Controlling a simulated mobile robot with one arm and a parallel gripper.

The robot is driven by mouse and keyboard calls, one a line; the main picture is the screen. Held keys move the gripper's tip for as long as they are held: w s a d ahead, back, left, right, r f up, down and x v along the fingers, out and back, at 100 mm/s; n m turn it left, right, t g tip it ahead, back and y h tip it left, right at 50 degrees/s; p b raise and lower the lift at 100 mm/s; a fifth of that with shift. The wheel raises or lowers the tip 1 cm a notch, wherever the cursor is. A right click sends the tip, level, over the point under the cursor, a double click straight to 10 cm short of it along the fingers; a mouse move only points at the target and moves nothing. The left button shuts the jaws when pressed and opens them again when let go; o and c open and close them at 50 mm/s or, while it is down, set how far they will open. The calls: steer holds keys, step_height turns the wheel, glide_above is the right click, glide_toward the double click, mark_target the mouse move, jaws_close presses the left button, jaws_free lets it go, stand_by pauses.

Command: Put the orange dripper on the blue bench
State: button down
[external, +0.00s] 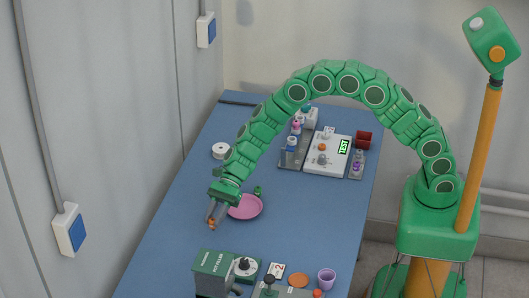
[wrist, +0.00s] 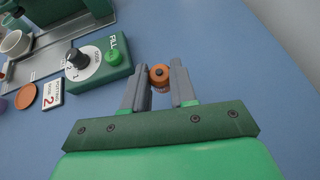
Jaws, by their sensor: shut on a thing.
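My gripper (external: 211,216) is low over the left part of the blue bench (external: 185,245), in front of a pink dish. Its two grey fingers are shut on the orange dripper (external: 211,224). In the wrist view the dripper (wrist: 159,73) shows between the fingertips (wrist: 160,85), with a dark centre on its orange top. The bench (wrist: 235,65) is bare around it. I cannot tell whether the dripper touches the bench or hangs just above it.
A pink dish (external: 246,208) lies just behind my gripper, with a small green item (external: 257,190) by it. A green pot-filler machine (external: 213,272) with a dial box (wrist: 100,63) stands at the front. A white roll (external: 221,151) and a white TEST panel (external: 327,155) are farther back.

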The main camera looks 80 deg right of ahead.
mark_target(213, 226)
steer(key=shift+w+a+f, duration=0.15)
steer(key=shift+w+f, duration=0.25)
steer(key=shift+f, duration=1.55)
steer(key=shift+f, duration=0.1)
steer(key=c, duration=0.9)
jaws_free()
steer(key=shift+d+r, duration=0.2)
steer(key=v, duration=1.1)
steer(key=shift+s+d+r, duration=0.1)
steer(key=shift+d+r, duration=0.05)
steer(key=shift+d, duration=0.15)
